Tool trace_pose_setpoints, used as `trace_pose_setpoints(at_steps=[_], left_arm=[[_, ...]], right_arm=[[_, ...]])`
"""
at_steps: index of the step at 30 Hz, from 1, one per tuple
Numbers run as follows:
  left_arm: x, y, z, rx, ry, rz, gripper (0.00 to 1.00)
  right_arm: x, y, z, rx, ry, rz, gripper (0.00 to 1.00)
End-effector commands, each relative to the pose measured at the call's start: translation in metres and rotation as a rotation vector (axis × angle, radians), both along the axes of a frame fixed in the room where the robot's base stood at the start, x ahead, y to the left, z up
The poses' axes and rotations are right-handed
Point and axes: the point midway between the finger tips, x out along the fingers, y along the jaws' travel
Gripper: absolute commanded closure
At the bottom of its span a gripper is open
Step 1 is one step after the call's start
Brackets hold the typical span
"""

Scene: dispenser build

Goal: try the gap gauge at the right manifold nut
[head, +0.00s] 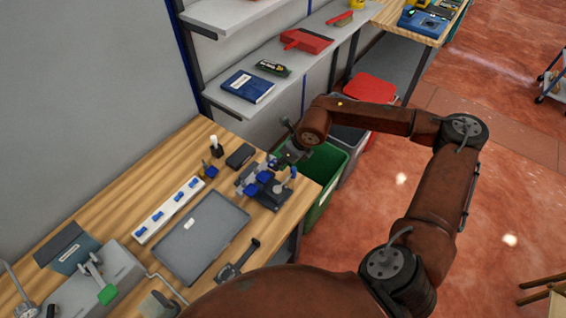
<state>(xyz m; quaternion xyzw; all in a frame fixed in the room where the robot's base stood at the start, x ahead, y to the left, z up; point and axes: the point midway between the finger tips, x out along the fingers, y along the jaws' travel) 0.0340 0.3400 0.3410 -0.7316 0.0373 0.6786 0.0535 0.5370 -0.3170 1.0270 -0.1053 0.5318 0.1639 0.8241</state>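A dark assembly with blue parts (266,188) stands at the right end of the wooden bench; it appears to be the manifold. Its right nut is too small to make out. My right gripper (287,156) is at the end of the brown arm, just behind and above the assembly's right part, near the bench edge. Its fingers are small and dark, so I cannot tell whether they are open, touch the assembly or hold the gap gauge. I cannot identify the gauge for sure. My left gripper is not in view.
A grey tray (203,238) and a white strip with blue pieces (169,210) lie left of the assembly. A black block (240,156) sits behind it. A dark tool (238,262) lies in front. A green bin (325,172) stands beyond the bench's right edge.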

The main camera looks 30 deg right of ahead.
Motion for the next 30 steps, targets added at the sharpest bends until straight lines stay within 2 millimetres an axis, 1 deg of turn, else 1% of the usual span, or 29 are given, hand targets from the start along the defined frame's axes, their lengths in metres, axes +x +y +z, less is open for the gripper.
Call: trace_pose_setpoints(at_steps=[7, 11, 24, 30], left_arm=[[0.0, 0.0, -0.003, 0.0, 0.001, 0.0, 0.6], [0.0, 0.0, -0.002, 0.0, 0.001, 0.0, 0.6], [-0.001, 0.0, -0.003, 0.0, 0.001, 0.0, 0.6], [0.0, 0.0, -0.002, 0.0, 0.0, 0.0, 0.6]], right_arm=[[0.005, 0.002, 0.0, 0.001, -0.001, 0.0, 1.0], [0.004, 0.002, 0.0, 0.001, -0.001, 0.0, 1.0], [-0.012, -0.005, 0.0, -0.001, 0.001, 0.0, 1.0], [-0.013, -0.005, 0.003, 0.0, -0.001, 0.0, 1.0]])
